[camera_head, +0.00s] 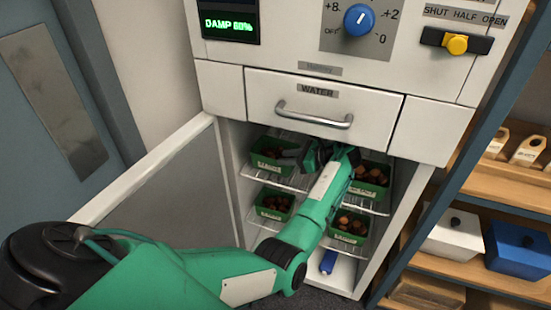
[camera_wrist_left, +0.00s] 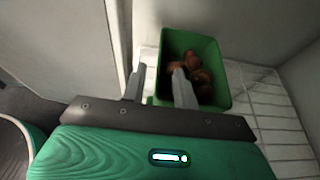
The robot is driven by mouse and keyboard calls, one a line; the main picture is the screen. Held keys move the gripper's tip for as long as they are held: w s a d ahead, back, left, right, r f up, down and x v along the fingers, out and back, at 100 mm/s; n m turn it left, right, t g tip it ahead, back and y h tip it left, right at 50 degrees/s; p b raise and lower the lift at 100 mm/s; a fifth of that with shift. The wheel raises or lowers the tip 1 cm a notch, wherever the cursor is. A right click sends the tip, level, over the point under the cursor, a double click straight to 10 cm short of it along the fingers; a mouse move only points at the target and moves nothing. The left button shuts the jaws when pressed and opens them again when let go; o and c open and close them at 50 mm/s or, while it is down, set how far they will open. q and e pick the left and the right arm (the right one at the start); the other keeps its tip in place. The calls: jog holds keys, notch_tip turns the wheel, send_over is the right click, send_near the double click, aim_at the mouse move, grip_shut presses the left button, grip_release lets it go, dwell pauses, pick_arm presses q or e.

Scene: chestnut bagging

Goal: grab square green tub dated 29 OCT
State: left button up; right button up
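Several square green tubs of chestnuts stand on wire shelves in the open cabinet: upper left (camera_head: 266,167), upper right (camera_head: 366,190), lower left (camera_head: 271,214) and lower right (camera_head: 345,238). Their front labels are too small to read, so I cannot tell which is dated 29 OCT. My left gripper (camera_head: 288,154) reaches in at the upper left tub. In the left wrist view its fingers (camera_wrist_left: 160,87) are apart, one outside the tub (camera_wrist_left: 192,42) and one over its inside, with the near side wall between them. Contact cannot be told. My right gripper is not in view.
The cabinet door (camera_head: 160,185) stands open at the left. A closed WATER drawer (camera_head: 375,108) is above the opening. A blue object (camera_head: 328,262) lies on the cabinet floor. A wooden rack (camera_head: 500,190) with a white box (camera_head: 452,240) and a blue box (camera_head: 520,258) stands at right.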

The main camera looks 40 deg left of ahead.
pick_arm(q)
jog(key=x, duration=0.5)
grip_shut()
dwell(1.4)
